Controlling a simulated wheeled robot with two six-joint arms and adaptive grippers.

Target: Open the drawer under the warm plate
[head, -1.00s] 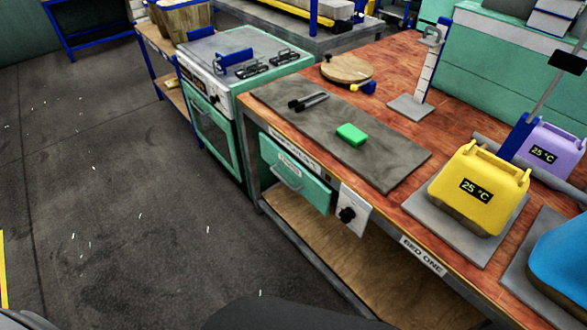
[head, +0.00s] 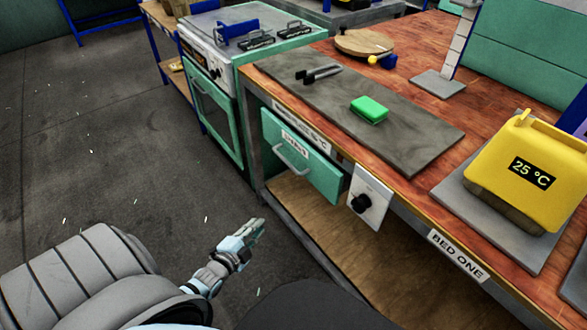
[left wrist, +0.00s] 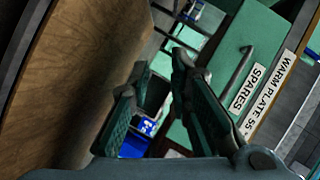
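The green drawer (head: 318,172) with a grey bar handle (head: 291,158) hangs under the bench top and looks shut. It carries a SPARES label, and a WARM PLATE label sits above it on the bench edge. A dark grey plate (head: 410,140) lies on the bench above the drawer. My left gripper (head: 256,229) is low in front of the bench, below and left of the handle, touching nothing. In the left wrist view its fingers (left wrist: 160,72) are apart and empty, with the drawer (left wrist: 238,45) and its handle (left wrist: 240,78) to their right. My right gripper is out of view.
A knob panel (head: 364,198) is right of the drawer, above a wooden lower shelf (head: 340,230). A green block (head: 369,110) lies on the plate. A green stove (head: 219,120) stands left of the bench. The floor in front is clear.

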